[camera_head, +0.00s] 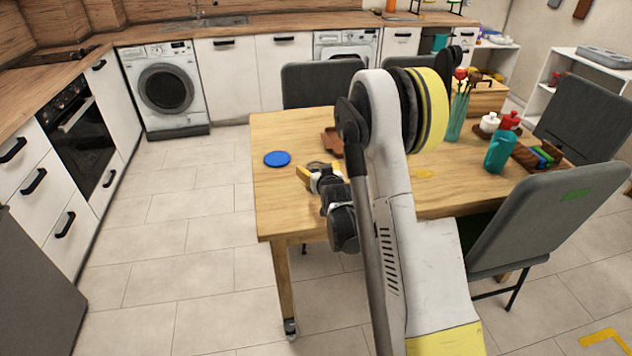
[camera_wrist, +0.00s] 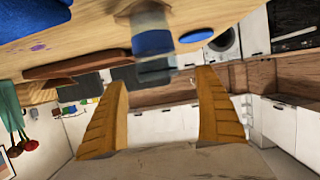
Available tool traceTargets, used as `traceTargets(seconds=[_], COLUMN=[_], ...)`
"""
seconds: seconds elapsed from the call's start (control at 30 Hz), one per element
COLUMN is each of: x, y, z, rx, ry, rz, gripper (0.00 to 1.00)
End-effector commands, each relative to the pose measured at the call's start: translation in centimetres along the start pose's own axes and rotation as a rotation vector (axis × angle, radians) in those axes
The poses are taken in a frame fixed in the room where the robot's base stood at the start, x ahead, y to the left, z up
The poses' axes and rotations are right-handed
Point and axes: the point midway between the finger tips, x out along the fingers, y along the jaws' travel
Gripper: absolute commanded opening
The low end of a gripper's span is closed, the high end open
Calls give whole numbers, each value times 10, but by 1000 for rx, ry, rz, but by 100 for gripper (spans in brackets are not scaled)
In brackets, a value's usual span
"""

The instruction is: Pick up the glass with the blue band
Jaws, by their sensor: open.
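The glass with the blue band (camera_wrist: 152,42) shows in the wrist view, where the picture is turned over and the tabletop lies along the top. The glass is see-through and somewhat blurred, with a wide blue band around it. It stands ahead of my gripper (camera_wrist: 163,78), roughly in line with the gap between the two yellow fingers. The fingers are apart with nothing between them. In the head view my gripper (camera_head: 318,172) is low over the near left part of the table. I cannot make out the glass there; my gripper and arm cover that area.
On the wooden table (camera_head: 278,205), a flat blue disc (camera_head: 277,158) lies left of my gripper and a brown object (camera_head: 332,141) lies beyond it. A teal vase (camera_head: 457,118) and teal jug (camera_head: 500,151) stand at right. Grey chairs (camera_head: 545,215) surround the table.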

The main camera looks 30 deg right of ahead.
Motion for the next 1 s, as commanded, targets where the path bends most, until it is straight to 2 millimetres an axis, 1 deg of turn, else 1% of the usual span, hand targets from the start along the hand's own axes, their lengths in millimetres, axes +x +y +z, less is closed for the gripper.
traceTargets(seconds=[0.03, 0.1, 0.2, 0.47, 0.57, 0.6, 0.67, 0.7, 1.0], x=[11, 21, 31, 33, 33, 33, 33, 33, 33], y=[2, 2, 2, 2, 2, 2, 2, 2, 2], z=[6, 6, 4, 2, 2, 2, 2, 2, 1], rx=[0, 0, 0, 0, 0, 0, 0, 0, 0], ry=[0, 0, 0, 0, 0, 0, 0, 0, 0], rz=[1, -1, 0, 0, 0, 0, 0, 0, 0], gripper=[82, 82, 82, 82, 55, 43, 24, 14, 13])
